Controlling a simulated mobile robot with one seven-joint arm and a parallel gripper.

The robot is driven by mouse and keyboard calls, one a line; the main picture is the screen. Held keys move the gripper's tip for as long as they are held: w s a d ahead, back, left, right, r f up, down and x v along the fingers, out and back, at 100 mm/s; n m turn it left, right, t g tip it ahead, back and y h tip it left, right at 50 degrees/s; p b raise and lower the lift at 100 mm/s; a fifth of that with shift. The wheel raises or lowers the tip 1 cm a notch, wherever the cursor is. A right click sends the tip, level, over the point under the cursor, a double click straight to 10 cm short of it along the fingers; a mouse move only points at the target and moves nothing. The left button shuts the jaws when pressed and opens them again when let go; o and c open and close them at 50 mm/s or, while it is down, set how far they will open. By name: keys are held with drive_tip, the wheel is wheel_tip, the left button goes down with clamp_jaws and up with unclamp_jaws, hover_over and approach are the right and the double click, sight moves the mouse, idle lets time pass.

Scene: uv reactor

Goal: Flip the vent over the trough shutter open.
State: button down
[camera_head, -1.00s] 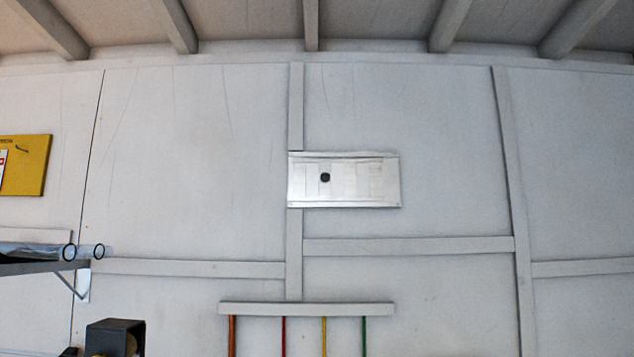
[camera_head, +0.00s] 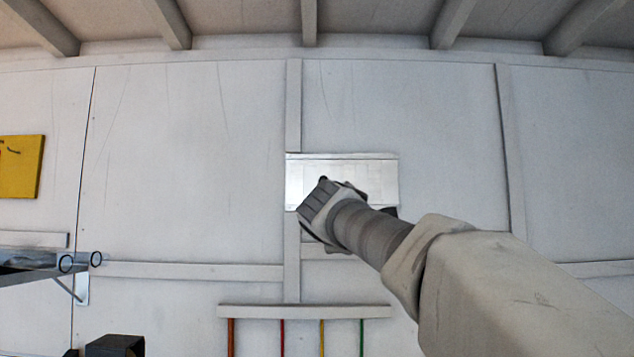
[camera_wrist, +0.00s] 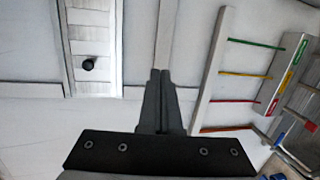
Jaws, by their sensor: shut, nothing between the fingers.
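The vent is a pale metal slatted panel (camera_head: 360,172) on the wall, in the middle of the head view. My arm covers its lower part there. The vent also shows in the wrist view (camera_wrist: 92,30), at upper left, with a small round black knob (camera_wrist: 88,64) on its face. My gripper (camera_wrist: 160,73) is shut and empty in the wrist view. Its fingertips appear to the right of the vent, over a wall batten. In the head view my wrist hides the fingers. I cannot tell how far the fingertips are from the wall.
Below the vent is a rail (camera_head: 270,311) with several coloured rods hanging from it. A shelf with clear tubes (camera_head: 40,260), a yellow board (camera_head: 20,165) and a dark box (camera_head: 115,345) are at left. The wall around the vent is mostly bare, with raised battens.

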drive_tip(key=w+a+r+n+t+y+p, duration=0.1)
drive_tip(key=w+a+r+n+t, duration=0.2)
drive_tip(key=a+r, duration=0.6)
drive_tip(key=w+a+n, duration=0.1)
drive_tip(key=n, duration=0.1)
drive_tip(key=shift+w+n, duration=0.2)
drive_tip(key=shift+n, duration=0.1)
drive_tip(key=shift+w+d, duration=0.1)
drive_tip(key=w+d+r+p, duration=0.1)
drive_tip(key=w+p, duration=0.2)
drive_tip(key=w+d+r+p, duration=0.1)
drive_tip(key=w+p, duration=0.1)
drive_tip(key=w, duration=0.2)
drive_tip(key=w+d+p, duration=0.2)
drive_tip(key=w+p, duration=0.1)
drive_tip(key=shift+w+r+p, duration=0.2)
drive_tip(key=shift+r+p, duration=0.15)
drive_tip(key=shift+r, duration=0.05)
drive_tip(key=shift+d, duration=0.2)
